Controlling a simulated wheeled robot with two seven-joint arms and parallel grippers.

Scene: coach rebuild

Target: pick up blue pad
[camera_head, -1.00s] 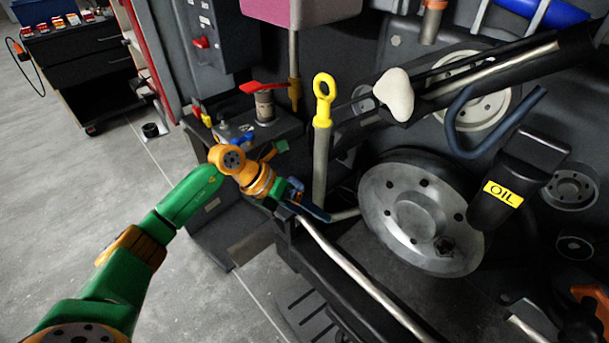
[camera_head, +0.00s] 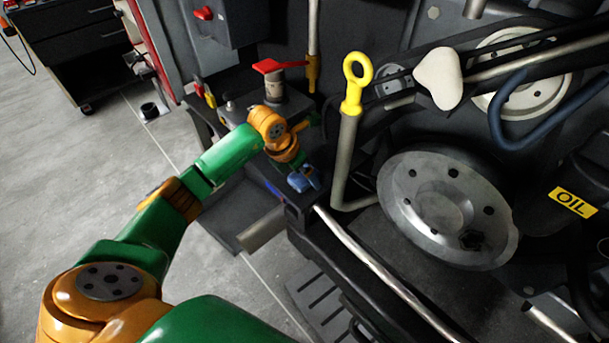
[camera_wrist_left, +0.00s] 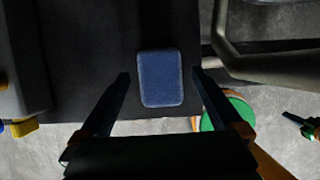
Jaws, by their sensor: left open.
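The blue pad (camera_wrist_left: 160,80) is a small rounded rectangle in the left wrist view. It lies on a dark flat surface (camera_wrist_left: 95,60), close to that surface's edge. My left gripper (camera_wrist_left: 161,76) is open, with one finger on each side of the pad in the picture. I see no contact, and the height of the fingers above the pad is unclear. In the head view my left arm reaches in to a dark ledge left of the yellow-handled dipstick. A small blue patch (camera_head: 303,179) shows at its end; I cannot tell whether it is the pad.
The yellow-handled dipstick (camera_head: 356,80) and its bent grey tube stand right of my left wrist. A red-handled valve (camera_head: 275,75) stands behind it. A silver rail (camera_head: 370,262) and a large metal pulley (camera_head: 447,205) lie to the right. Open grey floor (camera_head: 70,190) is at the left.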

